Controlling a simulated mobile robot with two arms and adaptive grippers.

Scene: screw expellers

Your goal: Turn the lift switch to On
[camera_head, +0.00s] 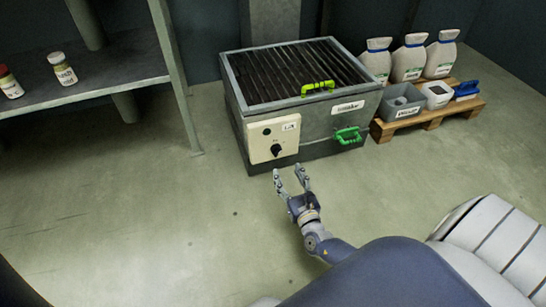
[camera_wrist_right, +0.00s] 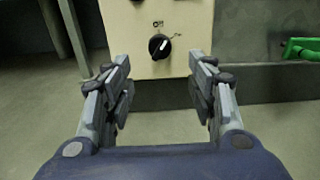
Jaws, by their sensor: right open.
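The lift switch (camera_head: 276,150) is a black rotary knob on a cream control panel (camera_head: 258,148) on the front of a grey grated box. In the right wrist view the knob (camera_wrist_right: 159,46) shows a pale pointer mark tilted up and to the right, with small lettering above it. My right gripper (camera_head: 291,172) is open and empty, just in front of and a little below the panel. In the wrist view its fingers (camera_wrist_right: 160,88) stand on either side, below the knob, with a gap to it. My left gripper is not in view.
The grated box (camera_head: 233,88) has a lime handle (camera_head: 317,87) on top and a green handle (camera_head: 347,135) on its front, right of the panel. A pallet (camera_head: 430,118) with bottles and tubs stands right. A shelf (camera_head: 110,75) stands left. Floor in front is clear.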

